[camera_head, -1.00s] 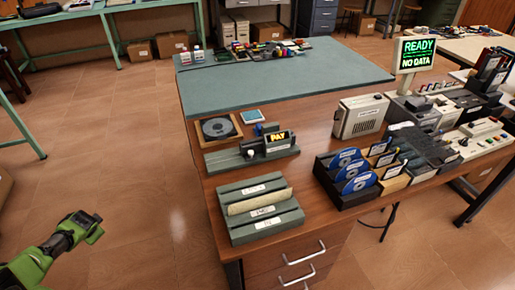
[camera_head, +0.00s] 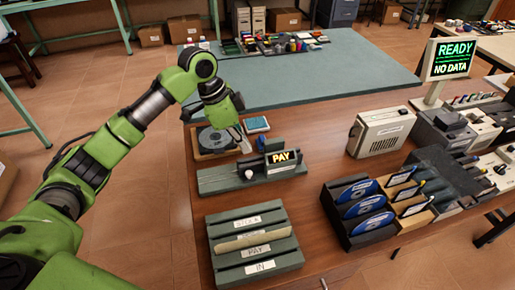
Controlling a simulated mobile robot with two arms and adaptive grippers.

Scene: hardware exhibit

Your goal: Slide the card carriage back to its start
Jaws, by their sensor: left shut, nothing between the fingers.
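The card reader (camera_head: 216,182) is a long grey-green base lying on the wooden desk, with a lit yellow "PAY" sign at its right end. The card carriage seems to be the grey block with a white knob (camera_head: 249,174) around the middle of the base, left of the sign; its exact outline is hard to tell. My left gripper (camera_head: 244,143) is shut and empty. It points down just behind and above the reader, close to the knob in the picture; I see no contact. My right gripper is not in view.
A round dial device (camera_head: 214,141) lies behind the reader, partly under my left gripper. A slotted card rack (camera_head: 283,261) with labels stands in front. A black rack (camera_head: 352,243) of blue discs and a beige speaker box (camera_head: 383,131) stand to the right.

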